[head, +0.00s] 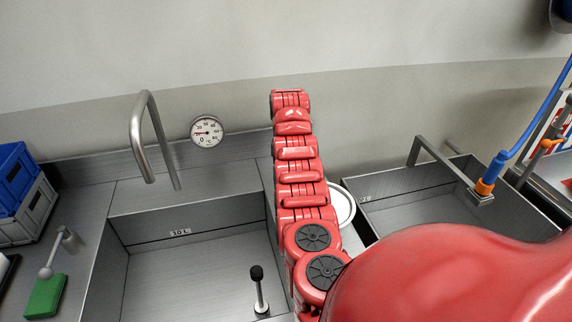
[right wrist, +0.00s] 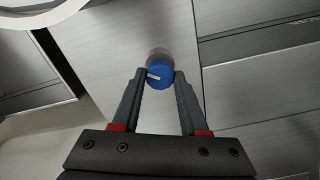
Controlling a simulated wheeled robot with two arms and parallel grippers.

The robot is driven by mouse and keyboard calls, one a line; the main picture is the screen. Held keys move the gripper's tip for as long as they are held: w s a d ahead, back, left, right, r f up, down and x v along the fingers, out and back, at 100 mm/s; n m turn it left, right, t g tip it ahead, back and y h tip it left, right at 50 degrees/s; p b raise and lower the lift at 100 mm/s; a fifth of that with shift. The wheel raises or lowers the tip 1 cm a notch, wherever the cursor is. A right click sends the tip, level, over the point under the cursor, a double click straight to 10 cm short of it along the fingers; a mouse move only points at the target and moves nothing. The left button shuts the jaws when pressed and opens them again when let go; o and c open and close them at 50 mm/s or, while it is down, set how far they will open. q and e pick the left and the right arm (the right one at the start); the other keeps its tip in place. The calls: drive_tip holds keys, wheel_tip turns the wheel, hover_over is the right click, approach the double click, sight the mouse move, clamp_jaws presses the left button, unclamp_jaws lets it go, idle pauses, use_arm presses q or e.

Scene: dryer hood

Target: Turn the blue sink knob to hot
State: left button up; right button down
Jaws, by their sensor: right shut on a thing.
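The blue sink knob (right wrist: 160,76) shows in the right wrist view, with a grey base behind it on a brushed-metal panel. A white pointer mark on it points to the left, slightly down. My right gripper (right wrist: 161,80) is shut on the knob, one finger on each side. In the head view my red right arm stretches over the sinks and hides the knob and the gripper. My left gripper is in neither view.
A left sink (head: 195,255) with a bent steel faucet (head: 140,140) and a black-tipped lever (head: 258,290) lies left of my arm. A round gauge (head: 206,131) is on the wall. A right sink (head: 410,209), a white round rim (head: 343,206), a green block (head: 44,296) and blue crate (head: 14,176) stand around.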

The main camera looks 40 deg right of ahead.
idle(0.3)
drive_tip(key=shift+c, duration=2.2)
unclamp_jaws()
drive_tip(key=shift+r, duration=0.1)
drive_tip(key=shift+r, duration=0.4)
wheel_tip(320, 180, up, 16)
drive_tip(key=p, duration=0.6)
drive_tip(key=shift+r, duration=0.2)
